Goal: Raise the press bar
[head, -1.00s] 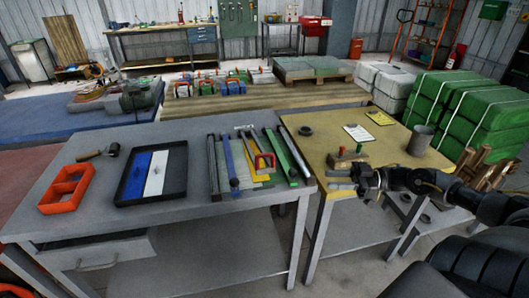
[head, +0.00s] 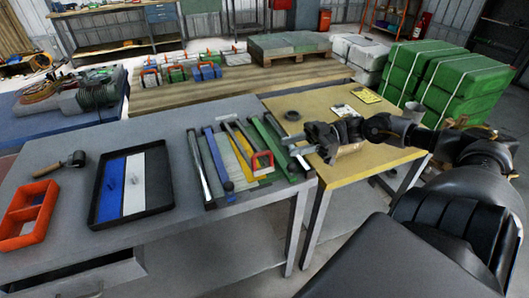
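A flat press-like fixture (head: 240,185) with several long grey, blue, yellow and green bars lies at the right end of the grey table. A red loop handle (head: 262,162) stands at the near end of one grey bar, probably the press bar. The bar looks low, close to the fixture's bed. My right gripper (head: 291,145) reaches in from the right, above the yellow table's left edge. Its two fingers point left towards the fixture, with a gap between them and nothing visible in it. It is right of the red handle and apart from it. My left gripper is out of view.
The yellow table (head: 345,176) adjoins the grey table (head: 130,235) and holds a dark ring (head: 292,115), cards and a grey cup (head: 414,112). A black tray (head: 105,210), orange bin (head: 28,215) and mallet (head: 62,166) lie left. The grey table's front is clear.

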